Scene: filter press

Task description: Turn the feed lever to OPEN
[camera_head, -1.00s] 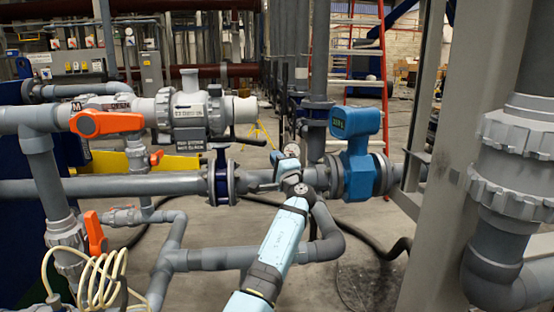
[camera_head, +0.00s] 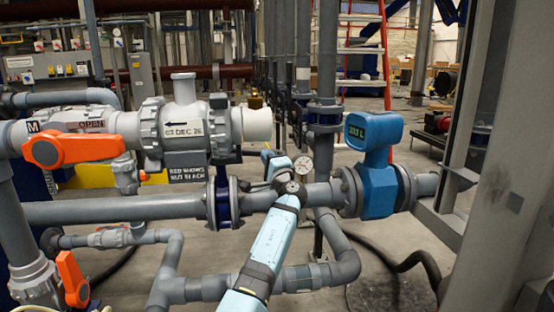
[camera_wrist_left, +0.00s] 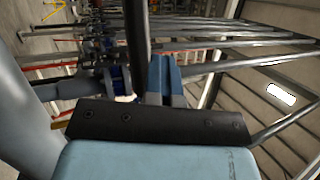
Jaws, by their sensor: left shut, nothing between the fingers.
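A large orange lever (camera_head: 72,148) lies roughly level along the upper left pipe, below a label (camera_head: 91,124) reading OPEN. A second orange lever (camera_head: 73,280) is tilted at the lower left. I cannot tell for certain which is the feed lever. My left gripper (camera_head: 268,158) is in the middle of the head view, partly hidden behind its wrist, well right of both orange levers. Its blue fingers show together in the left wrist view (camera_wrist_left: 165,78), shut and empty. Neither orange lever is clear in the wrist view. My right gripper is out of view.
A pressure gauge (camera_head: 303,165) is close to my wrist. A blue flow meter (camera_head: 376,165) is to the right. A grey steel column (camera_head: 510,160) rises at the far right.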

